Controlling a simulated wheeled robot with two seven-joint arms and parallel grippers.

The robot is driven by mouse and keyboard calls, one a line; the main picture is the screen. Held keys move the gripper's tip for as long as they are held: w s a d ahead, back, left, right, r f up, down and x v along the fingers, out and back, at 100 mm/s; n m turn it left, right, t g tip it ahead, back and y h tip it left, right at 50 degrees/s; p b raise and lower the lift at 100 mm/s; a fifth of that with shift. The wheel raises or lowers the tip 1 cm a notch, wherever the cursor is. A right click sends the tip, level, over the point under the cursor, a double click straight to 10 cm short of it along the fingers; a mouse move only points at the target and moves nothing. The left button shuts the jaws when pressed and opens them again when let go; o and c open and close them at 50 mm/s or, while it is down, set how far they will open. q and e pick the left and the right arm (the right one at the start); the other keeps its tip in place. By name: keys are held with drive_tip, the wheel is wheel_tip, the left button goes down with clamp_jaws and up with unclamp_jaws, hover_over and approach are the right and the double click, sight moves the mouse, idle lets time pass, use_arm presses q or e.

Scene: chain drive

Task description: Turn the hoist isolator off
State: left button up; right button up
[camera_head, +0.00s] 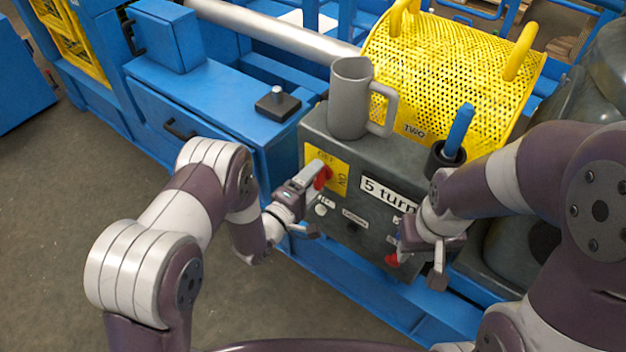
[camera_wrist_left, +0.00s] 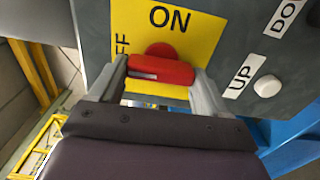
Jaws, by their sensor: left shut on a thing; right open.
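The hoist isolator is a red handle (camera_head: 322,179) on a yellow plate (camera_head: 338,180) marked OFF and ON, on the face of a grey control box (camera_head: 316,124). In the left wrist view the red handle (camera_wrist_left: 160,69) lies crosswise between my fingers, with ON above it and OFF at its left. My left gripper (camera_head: 318,178) is shut on the handle; its two fingers flank it in the left wrist view (camera_wrist_left: 160,80). Which label the handle points to I cannot tell. My right gripper (camera_head: 415,265) is open at the box's lower right.
A grey mug (camera_head: 348,100) and a dark cup with a blue-handled thing (camera_head: 459,132) stand on the box. A red knob (camera_head: 392,260) is beside my right gripper. White UP button (camera_wrist_left: 267,86) sits near the isolator. A yellow mesh guard (camera_head: 450,65) rises behind.

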use_arm(q)
drive_tip(key=shift+w+r, duration=0.15)
drive_tip(key=o, duration=0.9)
drive_tip(key=shift+o, duration=0.6)
drive_tip(key=v, duration=1.2)
drive_tip(key=shift+s+a+p, duration=0.2)
drive_tip(key=shift+s+p, duration=0.1)
drive_tip(key=shift+p, duration=0.1)
